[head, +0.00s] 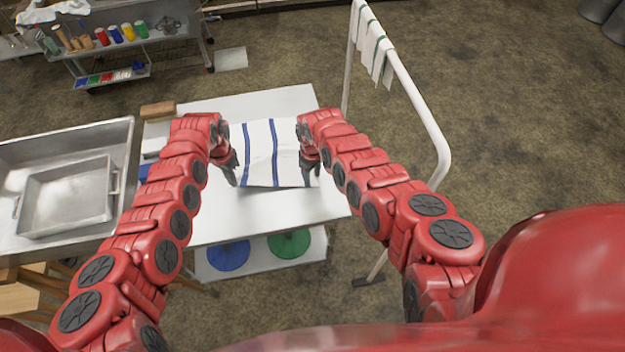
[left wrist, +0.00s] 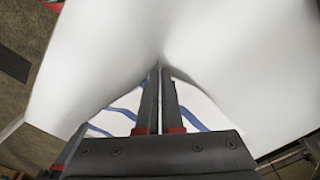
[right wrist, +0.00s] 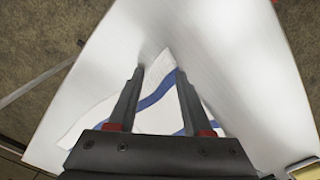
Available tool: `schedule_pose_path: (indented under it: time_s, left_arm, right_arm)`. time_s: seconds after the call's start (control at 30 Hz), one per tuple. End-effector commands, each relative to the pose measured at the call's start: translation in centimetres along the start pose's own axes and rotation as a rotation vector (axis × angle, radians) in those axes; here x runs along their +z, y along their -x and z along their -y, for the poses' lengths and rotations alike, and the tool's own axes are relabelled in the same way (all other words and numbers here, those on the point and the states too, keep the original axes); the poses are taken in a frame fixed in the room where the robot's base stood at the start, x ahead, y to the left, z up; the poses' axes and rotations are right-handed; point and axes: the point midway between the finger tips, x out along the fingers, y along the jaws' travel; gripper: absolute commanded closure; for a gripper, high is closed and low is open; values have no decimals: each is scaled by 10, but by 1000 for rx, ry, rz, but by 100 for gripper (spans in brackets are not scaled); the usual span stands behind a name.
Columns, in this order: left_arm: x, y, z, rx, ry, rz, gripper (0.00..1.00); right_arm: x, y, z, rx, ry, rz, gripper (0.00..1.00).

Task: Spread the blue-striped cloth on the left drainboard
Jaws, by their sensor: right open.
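The blue-striped cloth (head: 260,150), white with blue stripes, lies spread on the white tabletop (head: 290,102) between my grippers. I cannot tell whether this tabletop is the left drainboard. My left gripper (head: 233,175) is at the cloth's near left corner. In the left wrist view its fingers (left wrist: 162,75) are close together with the cloth's corner at their tips. My right gripper (head: 313,170) is at the near right corner. In the right wrist view its fingers (right wrist: 158,72) are apart, with a corner of the cloth (right wrist: 160,75) between them.
A metal sink (head: 125,135) with a metal pan (head: 65,197) in it stands left of the table. A brown block (head: 158,110) lies at the table's back left. A white rail (head: 425,115) with hanging towels stands on the right. Blue and green discs (head: 289,244) are on the lower shelf.

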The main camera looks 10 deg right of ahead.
Motion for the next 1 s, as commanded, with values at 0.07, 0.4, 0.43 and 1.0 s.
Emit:
schedule_pose_path:
  time_s: [0.07,0.4,0.43,1.0]
  left_arm:
    - [0,0,0,0,0,0,100]
    - [0,0,1,-1,1,0,100]
    - [0,0,1,-1,1,0,100]
    - [1,0,1,-2,1,1,100]
  right_arm:
    - [1,-2,0,-1,-1,3,61]
    - [2,-2,0,0,-1,4,91]
    - [2,-2,0,0,-1,4,94]
    - [2,20,-2,-1,-5,-2,100]
